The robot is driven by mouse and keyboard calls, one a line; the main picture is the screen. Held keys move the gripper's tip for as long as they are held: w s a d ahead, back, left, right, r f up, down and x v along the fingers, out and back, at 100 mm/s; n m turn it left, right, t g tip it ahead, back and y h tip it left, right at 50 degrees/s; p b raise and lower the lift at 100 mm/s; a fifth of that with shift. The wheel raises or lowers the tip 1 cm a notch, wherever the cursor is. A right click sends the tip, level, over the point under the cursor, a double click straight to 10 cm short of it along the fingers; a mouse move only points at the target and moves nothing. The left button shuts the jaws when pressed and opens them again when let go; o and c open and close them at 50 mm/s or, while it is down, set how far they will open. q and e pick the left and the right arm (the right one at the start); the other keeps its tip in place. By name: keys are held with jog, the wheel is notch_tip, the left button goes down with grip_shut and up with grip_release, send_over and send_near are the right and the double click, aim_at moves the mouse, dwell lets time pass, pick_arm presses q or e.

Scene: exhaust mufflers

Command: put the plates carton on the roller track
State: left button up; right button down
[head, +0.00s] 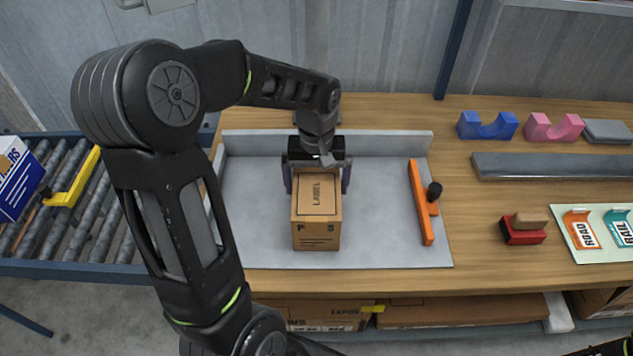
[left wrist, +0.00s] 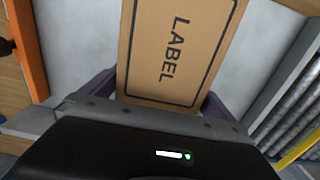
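The plates carton (head: 316,222) is a brown box with a "LABEL" panel on top, standing on the grey tray on the workbench. In the left wrist view the carton (left wrist: 176,45) lies between the fingers. My left gripper (head: 318,182) is over the carton's far part, with one finger on each side; whether the fingers touch its sides is not clear. The roller track (head: 85,215) is at the left, with grey rollers in a blue frame. At the bottom right corner a bit of my right arm shows, but its gripper is out of view.
A blue and white box (head: 14,180) and a yellow stop (head: 74,180) sit on the roller track. The grey tray (head: 385,235) has a raised back wall and an orange bar (head: 420,205) at its right. Blue and pink cradles (head: 487,126) stand farther right. Rollers between the stop and the bench are clear.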

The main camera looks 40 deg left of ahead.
pick_arm(q)
notch_tip(320, 180, up, 12)
jog(key=shift+r, duration=0.15)
dwell(0.6)
dwell(0.6)
